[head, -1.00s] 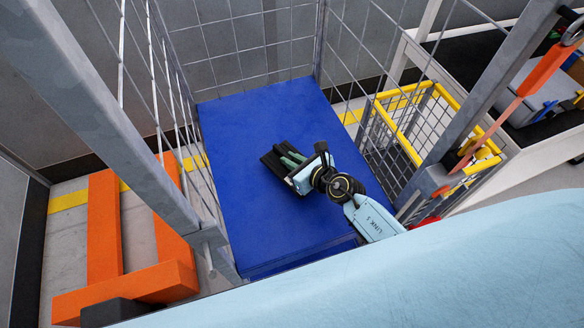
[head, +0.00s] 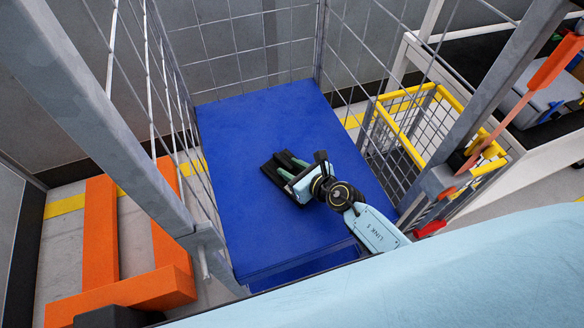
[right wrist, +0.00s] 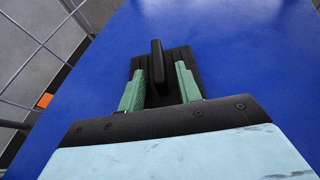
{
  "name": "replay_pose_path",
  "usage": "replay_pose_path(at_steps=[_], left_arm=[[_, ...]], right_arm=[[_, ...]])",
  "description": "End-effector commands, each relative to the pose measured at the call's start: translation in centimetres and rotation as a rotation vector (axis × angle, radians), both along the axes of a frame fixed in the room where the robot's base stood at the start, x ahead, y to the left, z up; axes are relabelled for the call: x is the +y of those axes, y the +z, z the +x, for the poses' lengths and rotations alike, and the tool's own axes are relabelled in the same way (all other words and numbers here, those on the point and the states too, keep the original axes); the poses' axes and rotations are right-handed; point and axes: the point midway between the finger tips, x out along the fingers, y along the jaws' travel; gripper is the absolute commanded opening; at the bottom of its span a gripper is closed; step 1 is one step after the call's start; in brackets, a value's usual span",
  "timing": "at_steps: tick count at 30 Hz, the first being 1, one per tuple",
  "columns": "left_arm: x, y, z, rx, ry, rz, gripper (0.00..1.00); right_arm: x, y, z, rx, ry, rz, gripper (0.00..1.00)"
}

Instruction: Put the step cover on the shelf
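The step cover (right wrist: 158,70) is a black plate with a raised black ridge, lying on the blue shelf (right wrist: 240,60) of the wire cage. In the head view the cover (head: 270,172) is partly hidden by my right gripper (head: 288,164), above the middle of the blue shelf (head: 250,120). In the right wrist view my right gripper (right wrist: 161,85) has its two green fingers apart, one on each side of the ridge, with gaps between. My left gripper is not in view.
Grey posts and wire mesh walls (head: 240,45) enclose the shelf at the sides and back. An orange frame (head: 105,240) stands on the floor at left. A yellow-rimmed wire basket (head: 405,125) stands at right. The blue surface around the cover is clear.

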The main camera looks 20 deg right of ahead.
Motion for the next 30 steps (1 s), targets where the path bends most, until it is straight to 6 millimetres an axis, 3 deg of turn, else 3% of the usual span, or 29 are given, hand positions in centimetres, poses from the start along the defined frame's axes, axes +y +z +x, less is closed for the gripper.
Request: replay_pose_path(at_steps=[5,11,21,30], left_arm=[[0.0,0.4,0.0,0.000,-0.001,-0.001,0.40],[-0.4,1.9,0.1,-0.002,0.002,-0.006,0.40],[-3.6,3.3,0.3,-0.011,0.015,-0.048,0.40],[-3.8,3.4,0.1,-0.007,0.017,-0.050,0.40]], right_arm=[[0.0,0.5,0.0,0.000,0.000,0.001,0.34],[-1.4,1.8,-3.1,0.003,0.001,-0.003,0.34],[-4.0,4.3,-8.8,0.001,0.000,-0.002,0.34],[-4.6,4.9,-10.1,0.001,0.001,0.001,0.34]])
